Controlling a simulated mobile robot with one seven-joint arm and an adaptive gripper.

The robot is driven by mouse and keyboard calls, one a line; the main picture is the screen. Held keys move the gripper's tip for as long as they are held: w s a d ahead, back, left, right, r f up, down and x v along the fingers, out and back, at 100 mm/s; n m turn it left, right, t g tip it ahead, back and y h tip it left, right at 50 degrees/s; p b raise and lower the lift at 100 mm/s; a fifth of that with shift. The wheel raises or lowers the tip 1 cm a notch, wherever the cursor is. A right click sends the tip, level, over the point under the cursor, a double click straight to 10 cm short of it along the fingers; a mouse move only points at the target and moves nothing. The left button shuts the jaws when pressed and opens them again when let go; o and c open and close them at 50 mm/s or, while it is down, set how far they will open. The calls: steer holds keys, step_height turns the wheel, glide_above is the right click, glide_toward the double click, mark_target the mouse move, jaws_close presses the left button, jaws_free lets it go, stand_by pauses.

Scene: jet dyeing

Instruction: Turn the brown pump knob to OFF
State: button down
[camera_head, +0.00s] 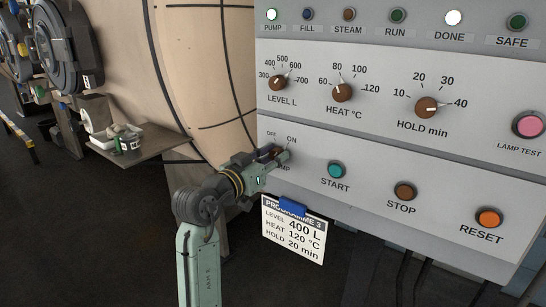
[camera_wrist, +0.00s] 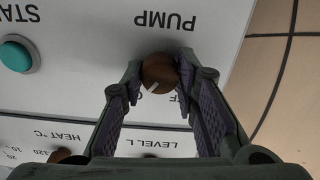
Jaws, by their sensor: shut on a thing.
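The brown pump knob (camera_wrist: 159,72) sits on the white control panel, below the upside-down word PUMP in the wrist view. Its white pointer line slants to the lower left there. My gripper (camera_wrist: 158,76) is shut on the knob, one finger on each side. In the head view my gripper (camera_head: 279,154) reaches the panel's lower left and hides the knob. The OFF label (camera_head: 271,134) and the ON label (camera_head: 292,140) show above it. The PUMP lamp (camera_head: 272,15) looks lit.
The START button (camera_head: 337,170), STOP button (camera_head: 405,191) and RESET button (camera_head: 488,218) lie to the right. The LEVEL knob (camera_head: 277,83) and HEAT knob (camera_head: 342,93) are above. A programme card (camera_head: 294,232) hangs below the panel edge.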

steer(key=shift+r, duration=0.1)
steer(key=n+p, duration=0.3)
steer(key=shift+r, duration=0.1)
steer(key=n+p, duration=0.8)
steer(key=shift+n, duration=0.3)
steer(key=shift+f+n+p, duration=0.2)
steer(key=shift+n+p, duration=0.9)
steer(key=shift+p, duration=0.1)
steer(key=c, duration=1.2)
jaws_free()
steer(key=shift+c, duration=0.2)
